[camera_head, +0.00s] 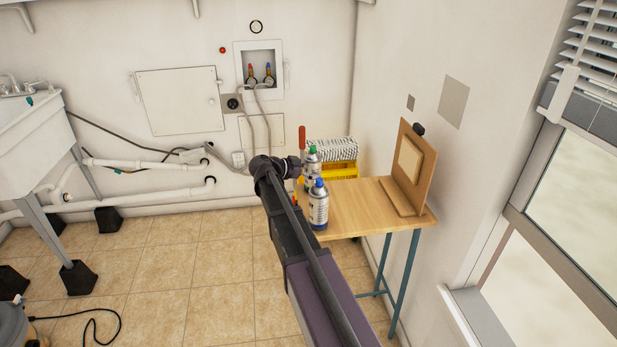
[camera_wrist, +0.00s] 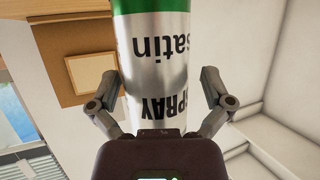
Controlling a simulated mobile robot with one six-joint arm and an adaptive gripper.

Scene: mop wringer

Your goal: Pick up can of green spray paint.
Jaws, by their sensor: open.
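The can of green spray paint (camera_head: 312,165) has a silver body and a green cap. It stands upright on the small wooden table, behind the blue-capped can. In the wrist view the silver can (camera_wrist: 158,60) with a green band appears upside down and close. My gripper (camera_wrist: 159,82) is open, with one finger on each side of this can. Gaps show between the fingers and the can's sides. In the head view my gripper (camera_head: 292,168) is at the can's left, partly hidden by my arm and the can.
The blue-capped can (camera_head: 318,208) stands in front of the green one on the wooden table (camera_head: 360,208). A yellow rack of white items (camera_head: 343,170) is behind, with a red-handled tool (camera_head: 302,138) near it. A brown board (camera_head: 411,165) leans at the right wall.

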